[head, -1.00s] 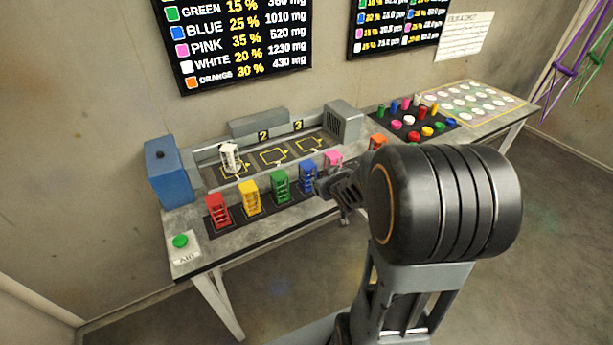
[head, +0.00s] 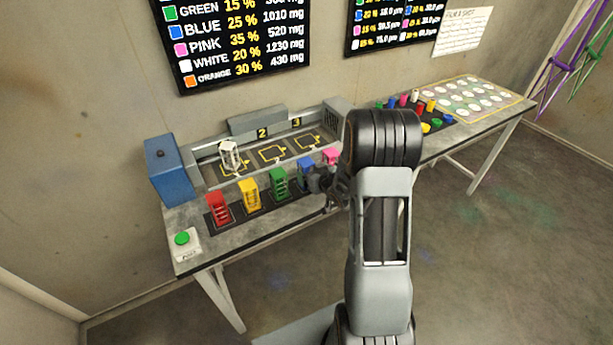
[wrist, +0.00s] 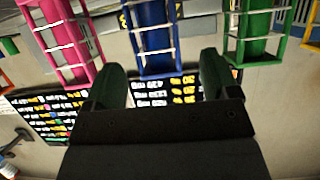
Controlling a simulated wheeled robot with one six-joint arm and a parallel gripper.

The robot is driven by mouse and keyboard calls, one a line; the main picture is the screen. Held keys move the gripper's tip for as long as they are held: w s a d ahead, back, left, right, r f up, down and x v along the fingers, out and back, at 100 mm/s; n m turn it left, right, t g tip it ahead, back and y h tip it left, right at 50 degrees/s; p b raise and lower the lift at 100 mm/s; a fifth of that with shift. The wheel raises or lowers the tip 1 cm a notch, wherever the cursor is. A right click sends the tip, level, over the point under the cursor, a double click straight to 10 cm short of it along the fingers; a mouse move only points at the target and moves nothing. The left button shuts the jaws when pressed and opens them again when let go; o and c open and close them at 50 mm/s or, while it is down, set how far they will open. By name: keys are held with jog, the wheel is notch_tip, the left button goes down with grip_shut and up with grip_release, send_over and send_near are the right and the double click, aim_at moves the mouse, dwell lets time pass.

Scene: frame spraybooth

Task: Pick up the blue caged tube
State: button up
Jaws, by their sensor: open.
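The blue caged tube (head: 306,172) stands upright in the row along the bench's front edge, between the green and pink ones. My gripper (head: 322,182) is in front of it and slightly to its right, partly hidden behind my arm. In the wrist view the blue caged tube (wrist: 153,40) shows upside down, just beyond the two fingertips and roughly between them. My gripper (wrist: 158,75) is open there, with nothing between its fingers. The lower part of the blue caged tube is partly covered by my gripper in the head view.
The green caged tube (head: 279,182) and the pink caged tube (head: 331,157) stand close on either side. Yellow (head: 249,196) and red (head: 218,208) ones stand farther left. A white caged tube (head: 230,155) stands in a marked bay behind. A blue box (head: 168,170) is at the left.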

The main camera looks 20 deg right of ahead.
aim_at(310, 169)
jog(key=shift+w+p, duration=0.3)
jog(key=shift+w, duration=0.2)
jog(key=shift+p+x, duration=0.65)
jog(key=shift+x, duration=1.6)
jog(key=c, duration=1.1)
jog(key=shift+d+r, duration=0.1)
jog(key=shift+c, duration=0.2)
